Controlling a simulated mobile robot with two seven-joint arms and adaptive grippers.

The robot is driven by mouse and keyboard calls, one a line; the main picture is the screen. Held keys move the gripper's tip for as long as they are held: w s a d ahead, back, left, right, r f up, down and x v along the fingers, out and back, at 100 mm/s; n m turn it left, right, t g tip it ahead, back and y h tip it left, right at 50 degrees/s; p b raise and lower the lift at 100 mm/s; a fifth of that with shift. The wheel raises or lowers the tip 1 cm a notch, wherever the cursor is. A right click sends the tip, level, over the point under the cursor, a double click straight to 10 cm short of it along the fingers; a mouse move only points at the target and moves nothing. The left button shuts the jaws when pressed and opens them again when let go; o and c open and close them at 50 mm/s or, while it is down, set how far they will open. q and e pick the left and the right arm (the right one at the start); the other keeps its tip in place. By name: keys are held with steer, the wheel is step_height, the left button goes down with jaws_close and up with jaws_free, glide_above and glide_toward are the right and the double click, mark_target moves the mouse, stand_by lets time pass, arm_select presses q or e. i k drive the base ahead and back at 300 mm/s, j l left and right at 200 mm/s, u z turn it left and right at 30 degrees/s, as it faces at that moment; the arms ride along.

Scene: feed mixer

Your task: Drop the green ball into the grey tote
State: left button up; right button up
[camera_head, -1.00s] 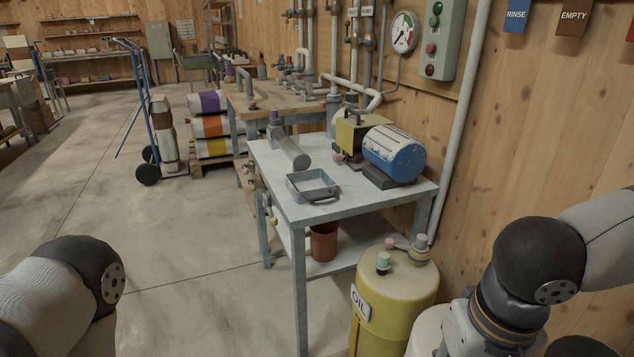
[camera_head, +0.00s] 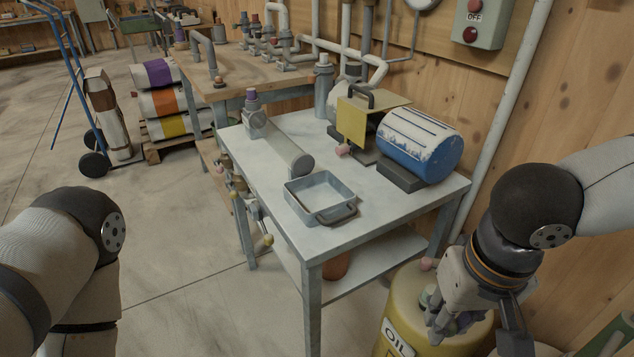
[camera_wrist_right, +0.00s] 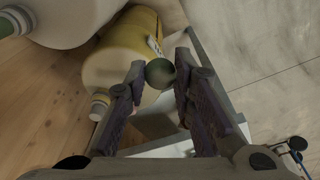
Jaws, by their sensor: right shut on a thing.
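The green ball (camera_wrist_right: 160,73) shows in the right wrist view between the fingertips of my right gripper (camera_wrist_right: 158,82), which is shut on it. In the head view my right gripper (camera_head: 437,318) is over the top of the yellow oil drum (camera_head: 405,318), and the ball (camera_head: 429,297) is partly hidden by the fingers. I cannot tell whether the ball still touches the drum. A shallow grey open box with a handle (camera_head: 301,207) sits on the metal table; I cannot tell whether it is the grey tote. My left arm shows at the left; its gripper is out of view.
A pink ball (camera_head: 427,264) is by the drum top. Wooden wall at right; floor at left is open.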

mark_target(326, 201)
steer(key=i+j+z, duration=0.25)
steer(key=i+j, duration=0.55)
steer(key=j, duration=0.15)
